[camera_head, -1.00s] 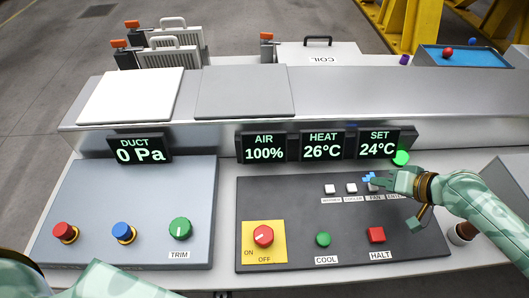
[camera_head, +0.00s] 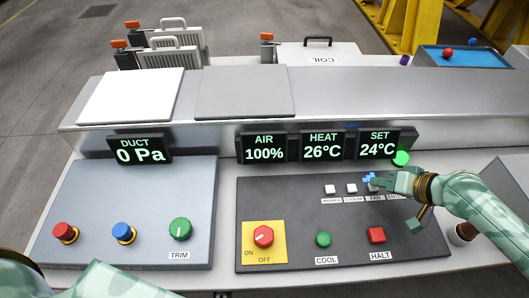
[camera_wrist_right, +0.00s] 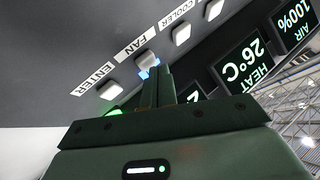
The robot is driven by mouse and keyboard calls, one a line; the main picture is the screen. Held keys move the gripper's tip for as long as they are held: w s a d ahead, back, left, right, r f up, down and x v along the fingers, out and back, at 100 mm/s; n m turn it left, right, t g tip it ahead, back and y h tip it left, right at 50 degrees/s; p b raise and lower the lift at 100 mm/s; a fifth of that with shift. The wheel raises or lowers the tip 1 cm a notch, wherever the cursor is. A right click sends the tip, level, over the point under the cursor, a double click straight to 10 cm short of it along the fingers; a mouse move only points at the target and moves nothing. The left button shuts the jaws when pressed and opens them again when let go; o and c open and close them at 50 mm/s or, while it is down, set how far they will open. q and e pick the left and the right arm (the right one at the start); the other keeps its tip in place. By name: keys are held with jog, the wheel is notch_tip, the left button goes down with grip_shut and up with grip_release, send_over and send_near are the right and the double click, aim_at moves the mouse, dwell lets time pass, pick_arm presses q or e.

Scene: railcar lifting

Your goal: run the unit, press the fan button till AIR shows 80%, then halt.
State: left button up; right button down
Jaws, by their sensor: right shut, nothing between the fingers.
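The AIR display (camera_head: 264,147) reads 100%. The small white fan button (camera_head: 373,188) is on the dark panel, labelled FAN; it also shows in the right wrist view (camera_wrist_right: 145,57). My right gripper (camera_head: 369,179) is shut and empty, its blue-lit fingertips at the fan button, partly hiding it. In the wrist view the fingertips (camera_wrist_right: 150,73) overlap the button's lower edge; whether they press it I cannot tell. The red ON/OFF knob (camera_head: 263,236) sits on a yellow plate. The red HALT button (camera_head: 376,235) is at the lower right. My left gripper is out of view.
HEAT (camera_head: 323,145) reads 26°C, SET (camera_head: 378,143) 24°C, DUCT (camera_head: 141,149) 0 Pa. A round green light (camera_head: 401,158) glows beside SET. Other white buttons (camera_head: 351,188) sit close to FAN. A green COOL button (camera_head: 323,239) is left of HALT. The left panel (camera_head: 100,200) has three controls.

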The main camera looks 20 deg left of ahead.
aim_at(377, 189)
dwell(0.6)
jog(key=shift+f, duration=0.45)
jog(key=shift+r+p, duration=0.45)
jog(key=shift+p, duration=0.1)
jog(key=shift+r, duration=0.15)
notch_tip(377, 189, up, 6)
jog(key=p, duration=0.6)
